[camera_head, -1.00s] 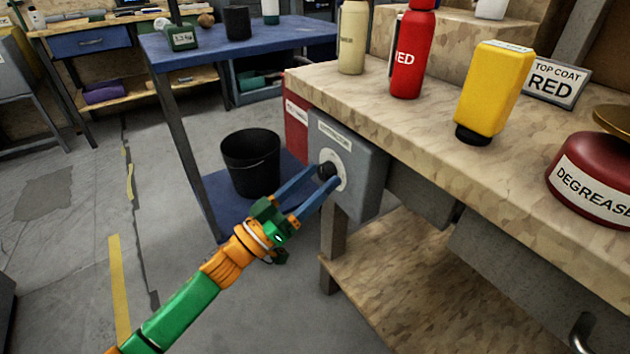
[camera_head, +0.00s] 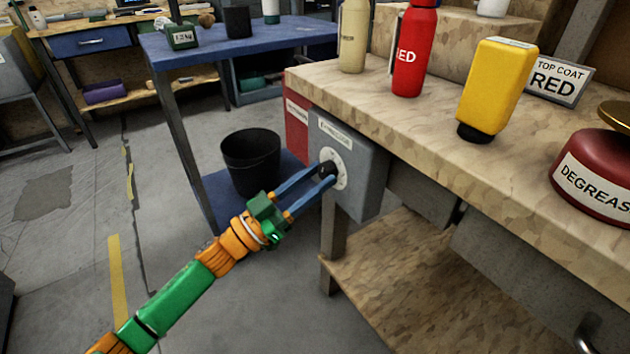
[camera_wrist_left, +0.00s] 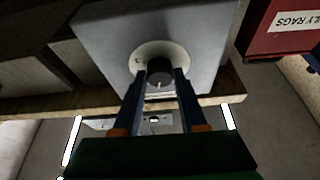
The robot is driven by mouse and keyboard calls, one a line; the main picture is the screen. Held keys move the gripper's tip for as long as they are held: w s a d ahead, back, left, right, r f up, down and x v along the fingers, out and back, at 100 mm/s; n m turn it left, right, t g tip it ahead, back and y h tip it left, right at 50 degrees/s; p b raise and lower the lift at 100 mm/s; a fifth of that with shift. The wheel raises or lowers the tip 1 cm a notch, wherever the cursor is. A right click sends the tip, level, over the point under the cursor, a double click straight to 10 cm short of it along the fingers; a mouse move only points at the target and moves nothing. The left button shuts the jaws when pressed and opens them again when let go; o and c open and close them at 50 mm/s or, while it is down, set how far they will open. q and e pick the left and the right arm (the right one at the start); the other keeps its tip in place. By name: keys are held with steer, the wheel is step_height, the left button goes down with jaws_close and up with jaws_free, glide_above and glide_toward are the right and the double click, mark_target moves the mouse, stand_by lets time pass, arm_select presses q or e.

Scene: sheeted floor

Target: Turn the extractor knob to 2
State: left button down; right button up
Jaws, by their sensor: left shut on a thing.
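The extractor box (camera_head: 362,182) is a grey case with a label strip, fixed at the end of the workbench. On its face is a pale round dial (camera_head: 340,168) with a black knob (camera_head: 328,168) in its middle. My left gripper (camera_head: 326,173) is shut on the knob, one blue finger on each side. In the left wrist view the knob (camera_wrist_left: 159,78) sits between the fingertips, with a light mark on it. The dial's numbers are too small to read. My right gripper is not in view.
The workbench top (camera_head: 420,110) carries a red bottle (camera_head: 413,50), a yellow bottle (camera_head: 497,88) and a dark red degreaser can (camera_head: 597,178). A red box (camera_head: 297,125) adjoins the extractor box. A black bucket (camera_head: 250,160) stands behind my gripper. The floor at left is clear.

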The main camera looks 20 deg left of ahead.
arm_select(q)
steer(key=m+g+h, duration=0.1)
steer(key=m+g, duration=0.1)
steer(key=m, duration=0.2)
steer(key=shift+w+a, duration=0.1)
steer(key=shift+a, duration=0.05)
steer(key=m+g+h, duration=0.1)
steer(key=m, duration=0.2)
steer(key=m+g, duration=0.1)
steer(key=m, duration=0.2)
steer(key=shift+w+a+r+m+g+h, duration=0.1)
steer(key=shift+r+m+g+h, duration=0.05)
steer(key=shift+m+g+h, duration=0.2)
steer(key=m+g, duration=0.1)
steer(key=m, duration=0.2)
steer(key=shift+a, duration=0.1)
steer(key=shift+r+m+g, duration=0.1)
steer(key=shift+m+g, duration=0.25)
steer(key=shift+m, duration=0.4)
steer(key=shift+w+m+g, duration=0.1)
steer(key=shift+m+g, duration=0.4)
steer(key=shift+m, duration=0.4)
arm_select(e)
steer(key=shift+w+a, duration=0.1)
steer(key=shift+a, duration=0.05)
